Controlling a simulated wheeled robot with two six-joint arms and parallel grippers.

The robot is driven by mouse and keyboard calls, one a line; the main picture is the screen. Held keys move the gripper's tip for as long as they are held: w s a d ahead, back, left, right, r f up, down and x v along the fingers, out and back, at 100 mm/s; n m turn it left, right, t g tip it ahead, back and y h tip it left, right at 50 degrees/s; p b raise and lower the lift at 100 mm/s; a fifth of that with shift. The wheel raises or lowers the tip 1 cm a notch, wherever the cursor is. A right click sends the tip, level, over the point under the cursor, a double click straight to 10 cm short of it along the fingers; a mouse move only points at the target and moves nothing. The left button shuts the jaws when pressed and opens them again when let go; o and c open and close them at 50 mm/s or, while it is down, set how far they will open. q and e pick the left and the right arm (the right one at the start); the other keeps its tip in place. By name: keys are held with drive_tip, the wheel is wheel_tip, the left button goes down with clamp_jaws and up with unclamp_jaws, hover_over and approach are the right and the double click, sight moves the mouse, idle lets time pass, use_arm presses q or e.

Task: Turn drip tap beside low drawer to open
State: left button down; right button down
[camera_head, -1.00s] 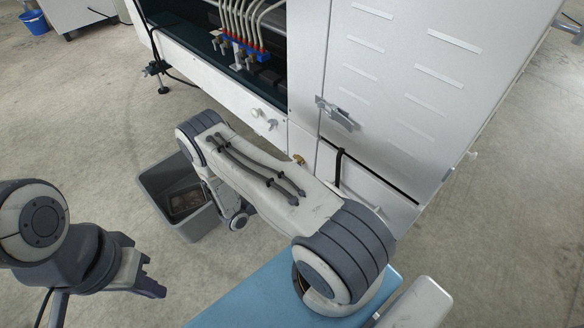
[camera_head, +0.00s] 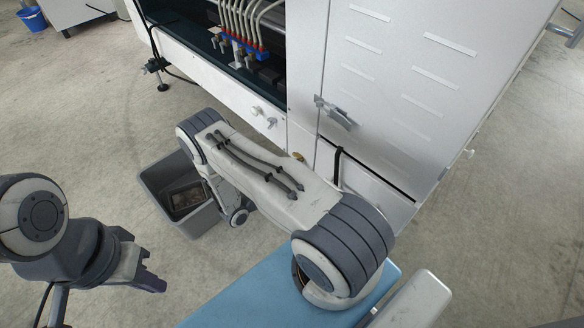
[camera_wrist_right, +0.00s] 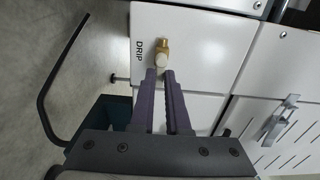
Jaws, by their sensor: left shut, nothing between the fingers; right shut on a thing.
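The drip tap (camera_wrist_right: 162,58) is a small brass fitting with a pale knob on a white panel, beside the printed label DRIP (camera_wrist_right: 140,50). In the right wrist view my right gripper (camera_wrist_right: 160,73) has its dark fingers closed on the pale knob. In the head view only a bit of brass (camera_head: 298,156) shows above my right forearm, which hides the right gripper. The low drawer front (camera_head: 370,190) is white, at the bottom of the cabinet right of the tap. My left gripper (camera_head: 158,284) is shut and empty at lower left, away from the cabinet.
A grey bin (camera_head: 182,205) stands on the floor under the cabinet edge, left of my right arm. A metal latch (camera_head: 335,112) sticks out from the cabinet door (camera_head: 410,90). A blue surface (camera_head: 250,300) lies at the bottom. The floor at left is open.

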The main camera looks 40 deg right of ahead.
drive_tip(key=c, duration=0.9)
unclamp_jaws()
drive_tip(key=shift+a, duration=0.1)
drive_tip(key=a+p, duration=0.3)
drive_tip(key=a, duration=0.7)
drive_tip(key=shift+s+a, duration=0.2)
drive_tip(key=shift+s, duration=0.2)
